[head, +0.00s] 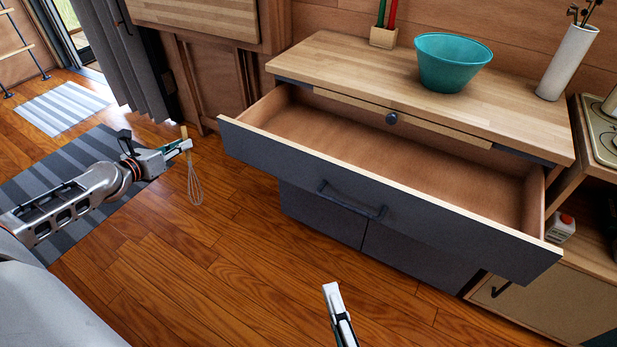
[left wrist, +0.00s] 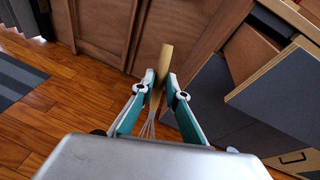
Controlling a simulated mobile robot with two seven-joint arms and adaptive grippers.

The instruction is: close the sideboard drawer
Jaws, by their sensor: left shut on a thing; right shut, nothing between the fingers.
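The sideboard (head: 320,50) has a wide top drawer (head: 380,204) with a dark front, pulled far out and empty inside. In the left wrist view the drawer front (left wrist: 273,92) is at the right. My left gripper (head: 187,147) is left of the drawer, apart from it, shut on a whisk (head: 194,185). The whisk hangs wires down; its wooden handle (left wrist: 166,60) shows between the fingers in the left wrist view. My right gripper (head: 331,290) is shut and empty, low in front of the drawer and apart from it.
A teal bowl (head: 451,62), a white vase (head: 567,62) and a small wooden holder (head: 383,37) stand on the sideboard top. A shelf unit with a stove (head: 603,130) adjoins at the right. Wooden floor (head: 230,270) in front is clear. A striped rug (head: 70,175) lies at the left.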

